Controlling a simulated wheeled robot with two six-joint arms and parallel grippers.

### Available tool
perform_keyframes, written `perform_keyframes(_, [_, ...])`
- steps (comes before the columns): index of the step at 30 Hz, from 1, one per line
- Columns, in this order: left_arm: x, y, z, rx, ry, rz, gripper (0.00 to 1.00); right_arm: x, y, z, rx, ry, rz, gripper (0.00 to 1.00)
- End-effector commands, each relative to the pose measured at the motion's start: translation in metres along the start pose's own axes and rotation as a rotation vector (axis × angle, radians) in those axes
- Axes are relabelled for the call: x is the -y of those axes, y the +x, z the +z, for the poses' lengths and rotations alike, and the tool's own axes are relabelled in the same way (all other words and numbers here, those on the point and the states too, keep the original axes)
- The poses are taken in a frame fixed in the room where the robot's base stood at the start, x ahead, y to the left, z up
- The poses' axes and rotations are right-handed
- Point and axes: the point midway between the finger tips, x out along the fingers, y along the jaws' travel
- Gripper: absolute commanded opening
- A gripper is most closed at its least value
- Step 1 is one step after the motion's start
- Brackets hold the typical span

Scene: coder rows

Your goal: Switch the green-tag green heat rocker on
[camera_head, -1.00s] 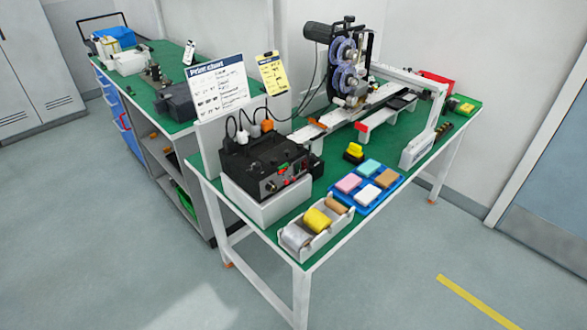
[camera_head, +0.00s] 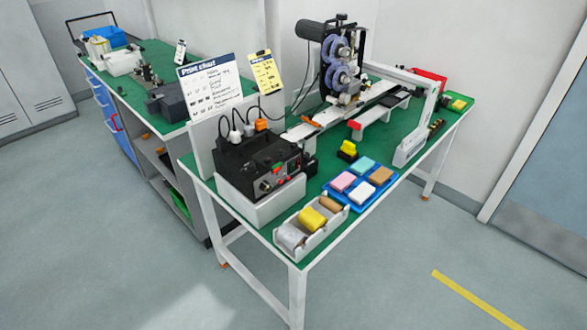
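A black control box (camera_head: 258,165) stands on a white base at the near left part of the green-topped table. Its front panel faces right and carries small knobs and switches. The tag and the rocker's on or off position are too small to tell. Neither of my grippers is in view.
A white tray of rolls (camera_head: 311,226) and a blue tray of coloured blocks (camera_head: 359,207) stand right of the box. A coder machine (camera_head: 341,66) stands behind. Cables rise from the box. The floor (camera_head: 390,265) in front is clear.

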Motion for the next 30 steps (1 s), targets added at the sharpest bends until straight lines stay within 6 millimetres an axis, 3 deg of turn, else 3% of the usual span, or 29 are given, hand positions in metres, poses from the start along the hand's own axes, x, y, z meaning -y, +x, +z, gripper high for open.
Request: perform_keyframes(30, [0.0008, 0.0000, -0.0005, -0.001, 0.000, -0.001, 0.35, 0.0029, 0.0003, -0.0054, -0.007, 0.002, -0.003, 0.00])
